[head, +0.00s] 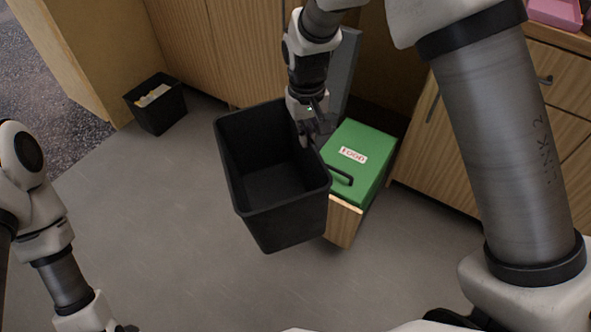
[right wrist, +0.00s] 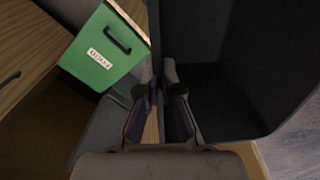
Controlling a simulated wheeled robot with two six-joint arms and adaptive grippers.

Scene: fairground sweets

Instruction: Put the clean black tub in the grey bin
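A large black tub (head: 270,205) hangs tilted in front of the cabinets in the head view, and its inside looks empty. My right gripper (head: 311,136) is shut on its right-hand rim. In the right wrist view the fingers (right wrist: 160,85) pinch the wall of the black tub (right wrist: 235,65). A grey upright panel (head: 347,68) stands behind my right gripper; I cannot tell whether it belongs to the grey bin. My left arm comes in at the lower left, with only a dark bit of its gripper (head: 125,328) at the bottom edge.
A wooden box with a green lid (head: 371,150), labelled FOOD and handled, stands right beside the tub. A small black bin (head: 160,113) with pale contents stands at the back left. Wooden cabinets line the back and right. The grey floor (head: 150,220) at left is clear.

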